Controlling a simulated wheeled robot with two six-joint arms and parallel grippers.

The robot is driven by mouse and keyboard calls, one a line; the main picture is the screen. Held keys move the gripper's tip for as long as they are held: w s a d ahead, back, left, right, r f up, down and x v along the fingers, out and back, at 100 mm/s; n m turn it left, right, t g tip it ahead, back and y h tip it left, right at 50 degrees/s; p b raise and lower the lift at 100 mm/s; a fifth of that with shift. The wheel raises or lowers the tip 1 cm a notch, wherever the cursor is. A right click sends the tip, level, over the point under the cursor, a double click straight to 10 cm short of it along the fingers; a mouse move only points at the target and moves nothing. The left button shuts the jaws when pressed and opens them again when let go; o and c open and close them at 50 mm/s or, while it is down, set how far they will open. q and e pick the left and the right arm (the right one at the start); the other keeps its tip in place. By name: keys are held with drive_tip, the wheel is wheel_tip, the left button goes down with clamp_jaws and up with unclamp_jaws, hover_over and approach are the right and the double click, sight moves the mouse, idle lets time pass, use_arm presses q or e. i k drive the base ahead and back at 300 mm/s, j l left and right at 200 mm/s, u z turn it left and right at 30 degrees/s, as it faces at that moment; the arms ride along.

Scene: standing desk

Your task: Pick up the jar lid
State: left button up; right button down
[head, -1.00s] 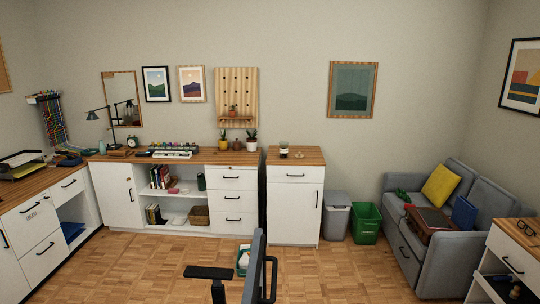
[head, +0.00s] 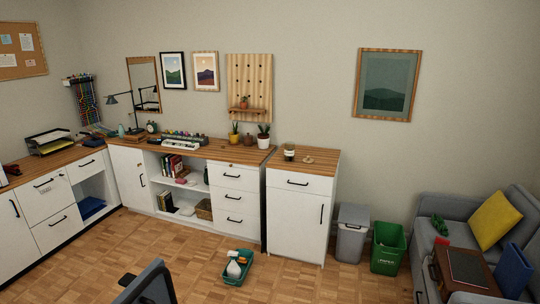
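A small round tan item (head: 308,159), which looks like the jar lid, lies flat on the wooden top of the white cabinet (head: 297,214) in the middle of the head view. A dark jar with a pale band (head: 289,152) stands just left of it, apart from it. The item is too small here to make out its details. Neither of my grippers is in view.
A chair back (head: 147,284) stands at the bottom left. A teal caddy with bottles (head: 237,267) sits on the floor before the drawers. A grey bin (head: 351,232) and a green bin (head: 387,248) stand right of the cabinet. Floor before the cabinet looks clear.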

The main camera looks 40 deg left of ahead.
sight(309, 160)
drive_tip(key=i+j+u, duration=0.2)
drive_tip(key=i+u, duration=0.2)
drive_tip(key=i, duration=0.15)
drive_tip(key=i+u, duration=0.4)
drive_tip(key=i, duration=0.2)
drive_tip(key=i+l+u, duration=0.1)
drive_tip(key=i+u, duration=0.3)
drive_tip(key=i, duration=0.2)
drive_tip(key=i+j+z, duration=0.1)
drive_tip(key=i, duration=0.4)
drive_tip(key=i+j, duration=0.25)
drive_tip(key=i, duration=0.25)
drive_tip(key=i+j+z, duration=0.15)
drive_tip(key=i, duration=0.4)
